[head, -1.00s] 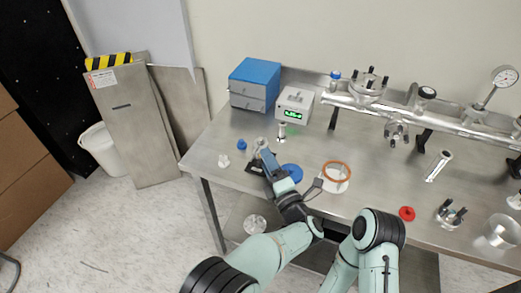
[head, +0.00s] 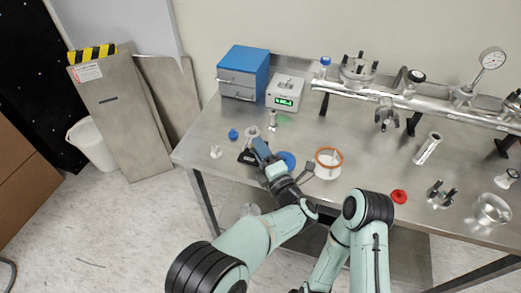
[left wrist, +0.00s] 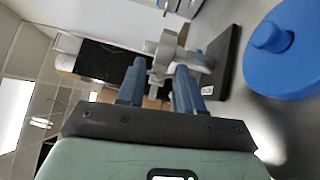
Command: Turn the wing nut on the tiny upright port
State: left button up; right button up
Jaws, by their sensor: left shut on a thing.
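The tiny upright port (head: 252,132) stands on a dark base (head: 245,157) near the table's front left edge. In the left wrist view a grey metal clamp (left wrist: 190,58) sits at the port beside the dark base (left wrist: 226,62). My left gripper (head: 262,148) reaches the port from the front. In the left wrist view its blue fingers (left wrist: 158,82) are shut on the small wing nut (left wrist: 157,74) at the clamp, which they partly hide. The wing nut is too small to make out in the head view.
A display box (head: 285,94) is behind.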

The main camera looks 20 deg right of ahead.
jog(key=shift+s+a+r, duration=0.1)
jog(key=shift+s+r, duration=0.1)
pick_arm(q)
jog(key=o, duration=1.1)
jog(key=shift+w, duration=0.1)
jog(key=shift+c, duration=0.2)
pick_arm(e)
jog(key=shift+f, duration=0.1)
